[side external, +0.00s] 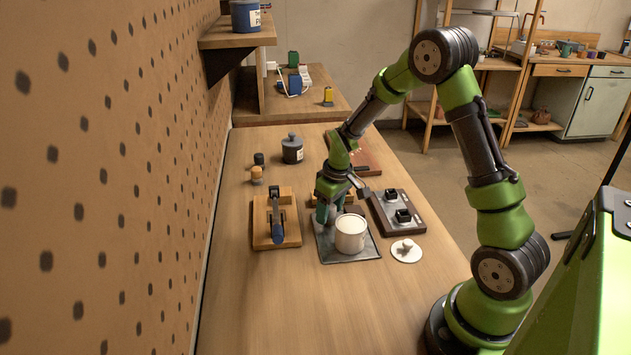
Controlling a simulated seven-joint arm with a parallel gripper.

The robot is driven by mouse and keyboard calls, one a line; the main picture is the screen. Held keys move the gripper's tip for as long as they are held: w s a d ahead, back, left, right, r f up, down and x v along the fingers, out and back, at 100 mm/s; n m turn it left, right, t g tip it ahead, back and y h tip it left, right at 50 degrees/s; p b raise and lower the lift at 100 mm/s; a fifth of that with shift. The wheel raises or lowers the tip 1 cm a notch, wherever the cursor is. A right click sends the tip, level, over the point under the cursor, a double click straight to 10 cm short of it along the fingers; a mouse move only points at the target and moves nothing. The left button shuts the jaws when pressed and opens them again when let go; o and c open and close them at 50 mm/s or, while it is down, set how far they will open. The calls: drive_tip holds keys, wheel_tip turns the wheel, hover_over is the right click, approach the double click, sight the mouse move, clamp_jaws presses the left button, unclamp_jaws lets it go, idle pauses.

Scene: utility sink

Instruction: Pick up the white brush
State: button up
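I cannot make out a white brush in the side external view. The white items on the bench are a cylindrical pot (350,234) standing on a dark square plate (333,255), and a round white disc with a small knob (406,250), like a lid, lying to its right. My gripper (326,214) points down at the left rear edge of the pot, low over the plate. Its fingertips are small and partly hidden, so I cannot tell whether it is open, touching the pot or holding anything.
A wooden block with a blue-handled clamp (277,222) sits left of the plate. A dark board with black fittings (398,212) is to the right. A dark lidded jar (292,150) stands behind. A pegboard wall (110,180) bounds the left. The bench front is clear.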

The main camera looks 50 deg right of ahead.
drive_tip(key=c, duration=0.9)
wheel_tip(320, 180, up, 10)
drive_tip(key=shift+r, duration=0.1)
drive_tip(key=o, duration=0.5)
drive_tip(key=c, duration=0.4)
